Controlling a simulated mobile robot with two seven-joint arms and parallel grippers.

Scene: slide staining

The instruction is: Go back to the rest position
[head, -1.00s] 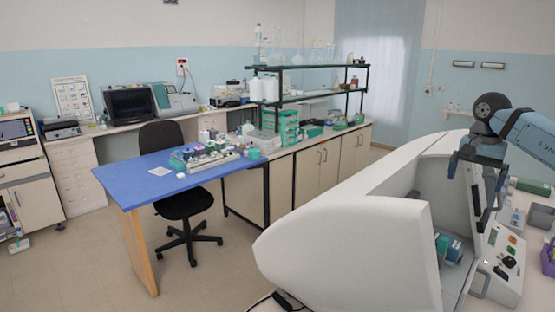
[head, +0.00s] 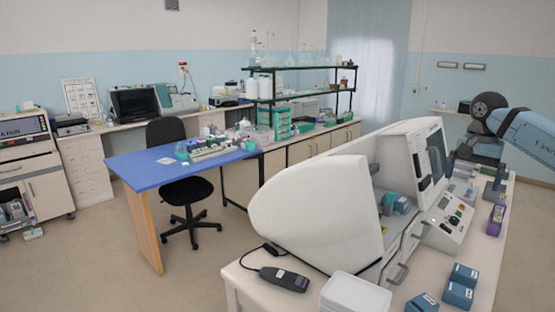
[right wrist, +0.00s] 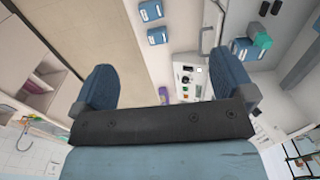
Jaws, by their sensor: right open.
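My right arm (head: 520,130) comes in from the right edge of the head view. Its wrist is over the right end of the white bench, beside the white staining machine (head: 310,210). In the right wrist view my right gripper (right wrist: 165,70) has its two blue fingers wide apart, with nothing between them. Below it are the machine's control panel (right wrist: 187,80) and the bench top. My left gripper is not in view.
Blue boxes (head: 458,294), a white container (head: 355,293) and a black handset (head: 284,279) lie on the bench's near part. A purple holder (head: 496,219) stands near its right edge. A blue table (head: 150,170) and black chair (head: 186,190) stand left, with open floor before them.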

